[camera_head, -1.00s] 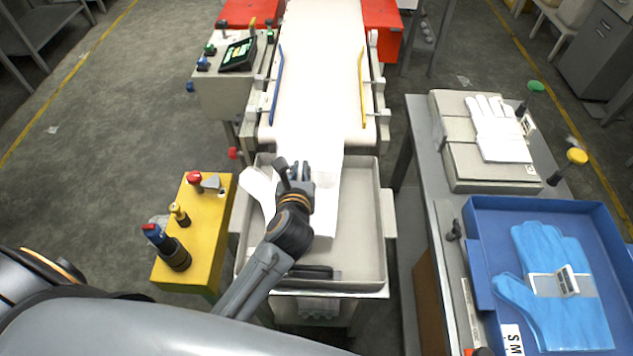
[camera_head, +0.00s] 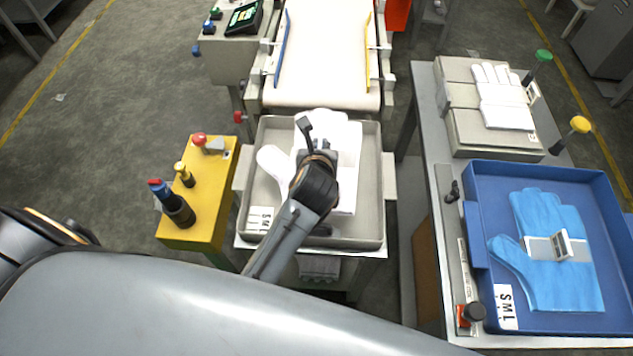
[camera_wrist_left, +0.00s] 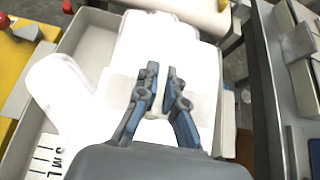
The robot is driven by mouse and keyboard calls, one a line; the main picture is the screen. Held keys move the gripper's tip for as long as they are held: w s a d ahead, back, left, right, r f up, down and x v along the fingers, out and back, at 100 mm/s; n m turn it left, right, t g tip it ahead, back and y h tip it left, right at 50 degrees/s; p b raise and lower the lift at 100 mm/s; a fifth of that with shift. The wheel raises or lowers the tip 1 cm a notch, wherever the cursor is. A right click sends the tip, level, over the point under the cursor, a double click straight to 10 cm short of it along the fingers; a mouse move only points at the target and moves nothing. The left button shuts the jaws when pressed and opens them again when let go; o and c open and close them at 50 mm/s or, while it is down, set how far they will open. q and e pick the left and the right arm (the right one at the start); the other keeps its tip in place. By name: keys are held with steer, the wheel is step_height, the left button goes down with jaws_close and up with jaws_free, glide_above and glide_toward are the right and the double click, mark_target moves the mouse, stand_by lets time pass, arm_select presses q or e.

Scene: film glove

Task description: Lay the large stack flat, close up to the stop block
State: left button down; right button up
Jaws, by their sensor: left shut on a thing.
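The large stack (camera_head: 346,178) is a pile of white gloves in the grey tray (camera_head: 372,225), fingers towards the conveyor and thumb to the left. My left gripper (camera_head: 315,152) is over its middle. In the left wrist view the stack (camera_wrist_left: 150,45) has a pale band, and my left gripper (camera_wrist_left: 162,75) is shut on it there, its fingers a small gap apart. Whether the stack touches the tray floor I cannot tell. I cannot make out the stop block for sure; a dark bar (camera_head: 322,230) at the tray's front is mostly hidden by my arm. My right gripper is not in view.
An S M L card (camera_head: 260,220) is at the tray's front left. The conveyor (camera_head: 325,60) ends behind the tray. A yellow control box (camera_head: 205,225) stands left. On the right table are a blue tray (camera_head: 477,200) with blue gloves (camera_head: 560,285) and a carton (camera_head: 455,95) with white gloves (camera_head: 500,95).

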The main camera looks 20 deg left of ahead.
arm_select(q)
steer(key=f, duration=0.3)
steer(key=d+f, duration=0.1)
steer(key=f, duration=0.2)
steer(key=shift+d+f+b, duration=0.15)
steer(key=shift+f+b, duration=0.15)
steer(key=shift+f, duration=0.05)
step_height(320, 180, down, 3)
steer(key=shift+f, duration=0.3)
steer(key=shift+b, duration=0.3)
steer(key=shift+f, duration=0.15)
steer(key=c, duration=1.5)
jaws_free()
steer(key=shift+o, duration=0.2)
